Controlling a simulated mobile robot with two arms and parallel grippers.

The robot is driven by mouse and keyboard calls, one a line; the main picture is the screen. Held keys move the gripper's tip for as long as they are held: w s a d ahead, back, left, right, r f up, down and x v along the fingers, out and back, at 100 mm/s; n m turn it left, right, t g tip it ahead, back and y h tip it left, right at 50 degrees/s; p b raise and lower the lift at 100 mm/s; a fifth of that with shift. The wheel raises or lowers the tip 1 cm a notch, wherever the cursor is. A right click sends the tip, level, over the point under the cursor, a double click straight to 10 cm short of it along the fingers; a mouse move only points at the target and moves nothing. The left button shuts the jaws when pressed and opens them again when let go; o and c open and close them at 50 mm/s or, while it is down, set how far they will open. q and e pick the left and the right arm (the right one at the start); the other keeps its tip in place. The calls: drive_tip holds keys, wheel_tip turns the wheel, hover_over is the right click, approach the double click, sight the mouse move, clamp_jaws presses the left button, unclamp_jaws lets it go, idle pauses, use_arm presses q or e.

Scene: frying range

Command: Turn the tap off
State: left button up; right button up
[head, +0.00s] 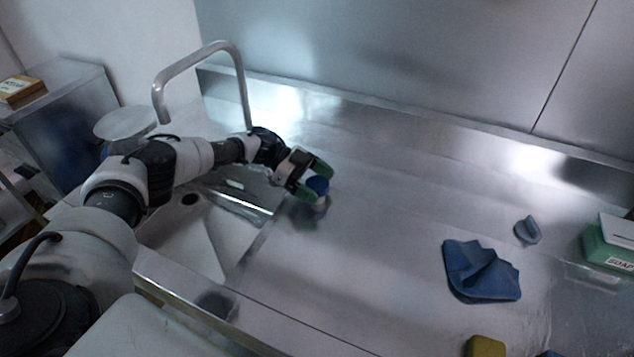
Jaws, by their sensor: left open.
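The tap's metal spout (200,50) arches over the sink (195,235) at the left. The foot of its upright is hidden behind my left wrist. My left gripper (318,180) reaches across the sink to the counter just right of it. A short metal body shows below the blue top. I cannot tell whether the fingers touch the knob. No running water can be made out under the spout. My right gripper is not in view.
A blue cloth (480,272), a small blue-grey piece (528,230), a green soap box (610,245) and a yellow-green sponge (487,346) lie on the right of the steel counter (370,260). The counter's middle is clear. A metal wall stands behind.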

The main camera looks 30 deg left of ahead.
use_arm(q)
drive_tip(key=shift+a, duration=0.1)
drive_tip(key=b+v, duration=0.3)
drive_tip(key=v, duration=0.7)
drive_tip(key=shift+a+r, duration=0.2)
drive_tip(key=shift+a, duration=0.05)
drive_tip(key=shift+s, duration=0.1)
